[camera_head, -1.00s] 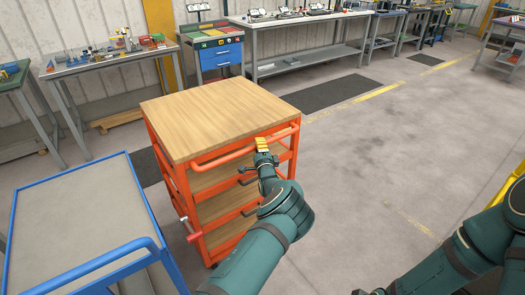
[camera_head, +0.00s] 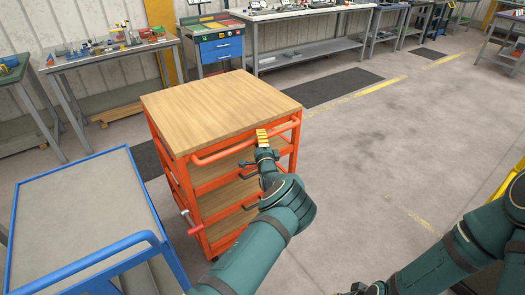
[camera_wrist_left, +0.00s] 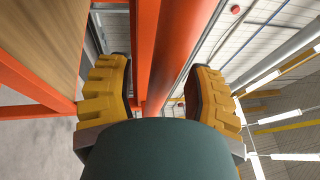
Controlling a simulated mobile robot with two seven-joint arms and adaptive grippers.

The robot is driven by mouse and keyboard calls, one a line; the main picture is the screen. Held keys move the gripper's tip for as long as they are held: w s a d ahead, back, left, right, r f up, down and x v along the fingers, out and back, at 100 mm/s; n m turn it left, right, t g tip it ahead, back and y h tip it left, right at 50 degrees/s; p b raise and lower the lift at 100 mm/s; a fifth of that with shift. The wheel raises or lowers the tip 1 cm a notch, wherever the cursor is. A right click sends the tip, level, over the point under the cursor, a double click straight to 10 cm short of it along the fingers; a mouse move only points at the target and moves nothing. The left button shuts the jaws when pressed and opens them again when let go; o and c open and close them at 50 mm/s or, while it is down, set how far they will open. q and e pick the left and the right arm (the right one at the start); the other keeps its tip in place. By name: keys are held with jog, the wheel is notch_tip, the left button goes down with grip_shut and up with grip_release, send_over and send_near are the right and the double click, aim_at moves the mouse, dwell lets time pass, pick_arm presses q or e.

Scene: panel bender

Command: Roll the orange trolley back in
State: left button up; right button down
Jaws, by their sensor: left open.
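The orange trolley (camera_head: 190,205) stands at centre-left in the head view, with a wooden top (camera_head: 220,110) and open shelves below. A round orange push handle (camera_head: 225,154) runs along its near side. My left gripper (camera_head: 262,138) is at the right part of this handle. In the left wrist view, its two yellow ribbed fingers (camera_wrist_left: 155,90) are apart, with the orange handle bar (camera_wrist_left: 180,50) running between them. Gaps show beside the bar; contact is unclear. My right arm shows at the lower right, but its fingers are out of frame.
A blue trolley (camera_head: 78,181) stands close on the left of the orange one. Workbenches (camera_head: 310,22) and a blue drawer cabinet (camera_head: 221,52) line the back wall. A dark floor mat (camera_head: 328,87) lies behind. The floor (camera_head: 385,145) to the right is clear.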

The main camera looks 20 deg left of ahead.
pick_arm(q)
jog(key=v, duration=1.1)
jog(key=shift+s+d+f, duration=0.1)
